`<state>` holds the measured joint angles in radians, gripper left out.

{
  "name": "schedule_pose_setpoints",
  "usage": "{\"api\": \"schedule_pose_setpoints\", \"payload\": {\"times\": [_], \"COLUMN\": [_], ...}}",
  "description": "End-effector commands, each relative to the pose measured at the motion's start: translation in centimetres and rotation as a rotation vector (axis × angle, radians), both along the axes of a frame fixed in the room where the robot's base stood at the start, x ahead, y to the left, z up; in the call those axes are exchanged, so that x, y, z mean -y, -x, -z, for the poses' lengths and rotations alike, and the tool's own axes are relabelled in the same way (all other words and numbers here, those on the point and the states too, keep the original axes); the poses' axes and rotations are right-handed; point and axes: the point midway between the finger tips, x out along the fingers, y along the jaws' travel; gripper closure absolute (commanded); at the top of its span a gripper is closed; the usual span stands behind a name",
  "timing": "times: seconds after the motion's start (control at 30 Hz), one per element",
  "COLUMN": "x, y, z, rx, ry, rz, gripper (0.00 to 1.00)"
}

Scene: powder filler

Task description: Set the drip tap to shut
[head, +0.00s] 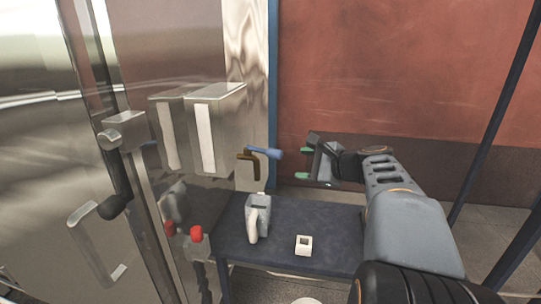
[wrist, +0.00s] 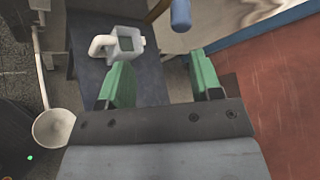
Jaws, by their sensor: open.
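The drip tap has a brass body (head: 248,165) and a blue lever (head: 264,153). It sticks out from the steel machine, above the dark table. The lever points right, roughly level, toward my gripper. In the wrist view the blue lever (wrist: 181,14) shows at the top edge, beyond the fingertips, and part of the brass body (wrist: 157,10) shows beside it. My gripper (head: 304,163) is open and empty, with green fingertips, to the right of the lever and apart from it. The fingers also show in the wrist view (wrist: 160,72), with nothing between them.
The steel machine at left has a red knob (head: 196,234) and protruding handles. A white ladle-like bowl (wrist: 53,128) is low at left.

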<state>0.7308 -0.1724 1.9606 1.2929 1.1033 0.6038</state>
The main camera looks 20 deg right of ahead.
Motion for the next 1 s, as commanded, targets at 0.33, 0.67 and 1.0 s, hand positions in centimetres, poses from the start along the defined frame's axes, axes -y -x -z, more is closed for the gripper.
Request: {"api": "schedule_pose_setpoints", "payload": {"times": [0.33,0.67,1.0], "x": [0.9,-1.3,-2.5], "y": [-3.9,-9.4,-12.3], "z": [0.0,1.7,2.7], "rx": [0.039,0.037,0.04], "ry": [-0.091,-0.088,-0.085], "rz": [0.061,0.06,0.061], "gripper": [0.41,0.41,0.41]}}
